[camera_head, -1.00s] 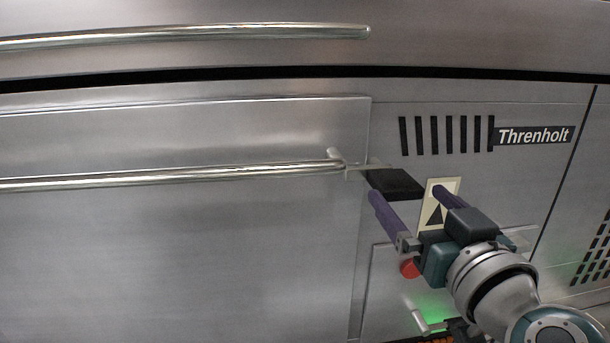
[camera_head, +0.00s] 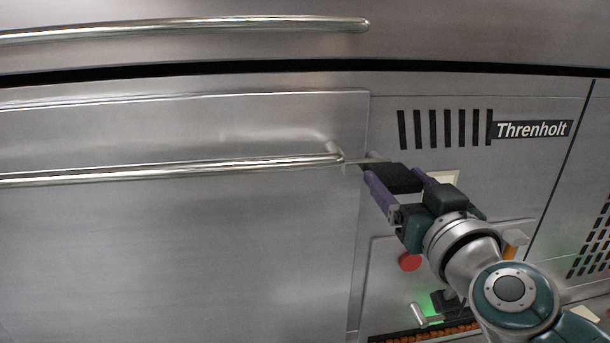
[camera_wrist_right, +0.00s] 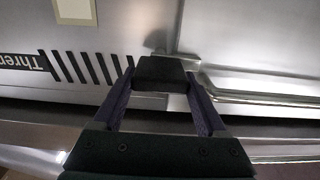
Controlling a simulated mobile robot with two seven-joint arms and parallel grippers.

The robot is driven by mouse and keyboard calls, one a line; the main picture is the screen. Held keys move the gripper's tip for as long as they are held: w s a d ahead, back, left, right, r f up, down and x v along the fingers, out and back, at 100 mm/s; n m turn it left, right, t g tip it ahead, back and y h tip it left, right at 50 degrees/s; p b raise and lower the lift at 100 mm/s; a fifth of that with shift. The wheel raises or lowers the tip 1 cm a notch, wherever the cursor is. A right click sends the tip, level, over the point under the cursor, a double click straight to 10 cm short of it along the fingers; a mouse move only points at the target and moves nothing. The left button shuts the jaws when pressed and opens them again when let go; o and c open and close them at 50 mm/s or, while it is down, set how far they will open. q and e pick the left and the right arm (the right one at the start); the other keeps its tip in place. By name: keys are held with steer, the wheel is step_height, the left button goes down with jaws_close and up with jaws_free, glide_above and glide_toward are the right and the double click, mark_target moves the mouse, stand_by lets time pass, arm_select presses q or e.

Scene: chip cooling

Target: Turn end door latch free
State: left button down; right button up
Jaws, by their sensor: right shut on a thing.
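The end door (camera_head: 180,240) is a broad steel panel with a long bar handle (camera_head: 200,170). It looks closed against the frame. The latch (camera_head: 400,178) has a black block-shaped grip on a thin metal arm. The arm lies roughly level, with its tip close to the handle's right end. My right gripper (camera_head: 394,176) is shut on the black grip, one purple finger on each side. In the right wrist view the black grip (camera_wrist_right: 160,72) sits between the two fingers (camera_wrist_right: 160,88). My left gripper is out of view.
A second bar handle (camera_head: 190,28) runs above the dark seam. Vent slots and a Threnholt label (camera_head: 532,129) are above right of the latch. A red button (camera_head: 410,262), a green light (camera_head: 428,312) and a small lever (camera_head: 418,314) lie below my right arm.

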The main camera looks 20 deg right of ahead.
steer(key=c, duration=0.6)
steer(key=shift+m, duration=0.3)
steer(key=m, duration=0.3)
steer(key=shift+m, duration=0.3)
steer(key=m, duration=0.4)
steer(key=shift+d+m, duration=0.1)
steer(key=shift+m, duration=0.2)
steer(key=m+b, duration=0.1)
steer(key=m, duration=0.3)
steer(key=shift+f, duration=0.15)
steer(key=shift+d+m, duration=0.1)
steer(key=shift+m, duration=2.4)
steer(key=shift+o, duration=0.2)
